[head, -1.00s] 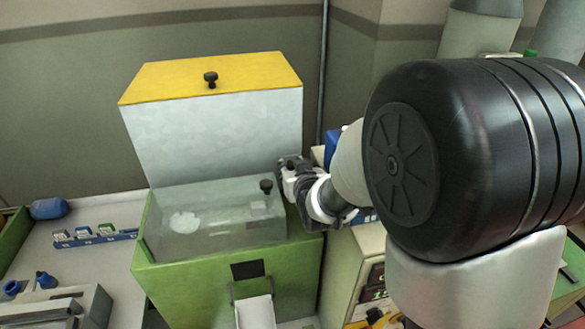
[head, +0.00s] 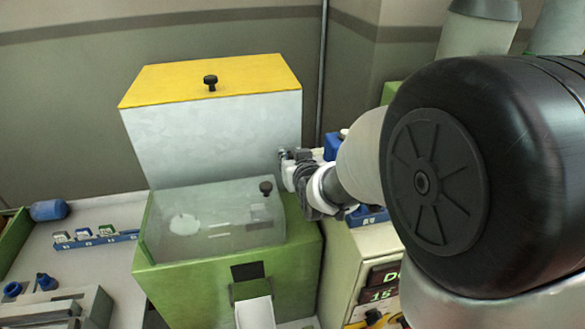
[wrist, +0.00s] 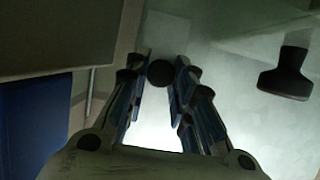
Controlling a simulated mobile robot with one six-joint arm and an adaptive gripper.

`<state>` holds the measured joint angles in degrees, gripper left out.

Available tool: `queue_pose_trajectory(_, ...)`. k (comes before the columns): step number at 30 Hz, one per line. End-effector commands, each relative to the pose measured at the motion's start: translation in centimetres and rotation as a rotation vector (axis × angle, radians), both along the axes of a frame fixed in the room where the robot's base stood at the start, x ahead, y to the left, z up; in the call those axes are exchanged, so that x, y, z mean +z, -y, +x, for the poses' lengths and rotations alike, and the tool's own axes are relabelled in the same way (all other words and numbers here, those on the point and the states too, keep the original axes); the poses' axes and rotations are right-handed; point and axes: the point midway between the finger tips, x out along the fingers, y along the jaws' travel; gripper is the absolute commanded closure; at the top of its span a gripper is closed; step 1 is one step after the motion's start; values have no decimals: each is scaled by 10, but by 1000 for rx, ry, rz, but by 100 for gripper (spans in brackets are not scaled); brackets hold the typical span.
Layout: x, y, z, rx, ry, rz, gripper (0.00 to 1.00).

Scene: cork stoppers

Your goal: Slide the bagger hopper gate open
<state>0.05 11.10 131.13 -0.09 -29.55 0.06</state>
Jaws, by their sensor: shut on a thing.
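The bagger hopper has a green base (head: 218,290), a clear front box (head: 205,225) and a pale metal bin (head: 215,130) with a yellow lid (head: 225,78). My gripper (head: 284,158) is at the hopper's right side, beside the metal bin. In the wrist view my gripper (wrist: 160,84) has its fingers on either side of a dark round knob (wrist: 160,72) and is shut on it. The gate plate behind this knob cannot be made out. A pale round patch (head: 184,224) shows inside the clear box.
A black knob (head: 265,188) stands on the clear box, close to my gripper; it also shows in the wrist view (wrist: 285,75). Another knob (head: 210,82) is on the yellow lid. A pale cabinet (head: 352,265) stands to the right. A blue rack (head: 96,238) lies on the left bench.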

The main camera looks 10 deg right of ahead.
Motion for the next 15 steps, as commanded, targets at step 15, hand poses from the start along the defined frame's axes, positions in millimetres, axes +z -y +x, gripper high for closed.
queue_pose_trajectory(15,23,0,2,0,15,0,71)
